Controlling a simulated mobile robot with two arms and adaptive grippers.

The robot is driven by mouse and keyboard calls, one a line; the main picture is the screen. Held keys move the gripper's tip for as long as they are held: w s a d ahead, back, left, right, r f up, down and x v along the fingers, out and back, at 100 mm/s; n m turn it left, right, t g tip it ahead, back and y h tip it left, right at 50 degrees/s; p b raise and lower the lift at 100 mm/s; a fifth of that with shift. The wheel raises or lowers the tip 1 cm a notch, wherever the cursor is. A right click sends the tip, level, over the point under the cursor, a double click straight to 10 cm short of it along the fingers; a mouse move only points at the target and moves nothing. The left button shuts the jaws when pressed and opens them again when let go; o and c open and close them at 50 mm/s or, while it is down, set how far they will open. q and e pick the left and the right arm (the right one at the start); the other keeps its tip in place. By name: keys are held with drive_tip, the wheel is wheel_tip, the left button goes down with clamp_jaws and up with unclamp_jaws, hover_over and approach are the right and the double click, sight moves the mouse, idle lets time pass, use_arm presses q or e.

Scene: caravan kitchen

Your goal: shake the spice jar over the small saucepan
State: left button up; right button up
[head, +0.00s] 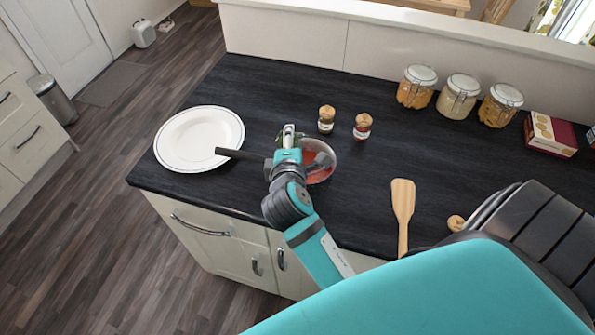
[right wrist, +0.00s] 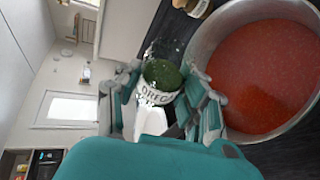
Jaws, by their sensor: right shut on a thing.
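The small saucepan (head: 333,150) holds red sauce and sits near the counter's front edge, its dark handle pointing left. It also shows in the right wrist view (right wrist: 197,55). My right gripper (head: 288,139) is over the pan's left side and partly hides it. In the right wrist view my right gripper (right wrist: 165,100) is shut on a glass spice jar (right wrist: 160,76) with green herbs and a label reading "OREG". The jar is beside the pan's rim in that view; its exact tilt is hard to tell. My left gripper is not in view.
Two cork-topped spice jars (head: 327,119) (head: 362,127) stand behind the pan. A white plate (head: 199,138) lies to the left, a wooden spatula (head: 403,200) to the right. Several storage jars (head: 457,97) and a red box (head: 550,135) stand at the back right.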

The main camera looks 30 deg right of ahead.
idle(0.6)
drive_tip(key=shift+m+b, duration=0.3)
drive_tip(key=shift+b, duration=0.15)
drive_tip(key=shift+r+t, duration=0.2)
drive_tip(key=shift+t, duration=0.1)
drive_tip(key=shift+s+d+m+b, duration=0.1)
drive_tip(key=shift+m+b, duration=0.2)
drive_tip(key=shift+b, duration=0.15)
drive_tip(key=shift+r+t, duration=0.15)
drive_tip(key=shift+t, duration=0.15)
idle(0.4)
idle(3.7)
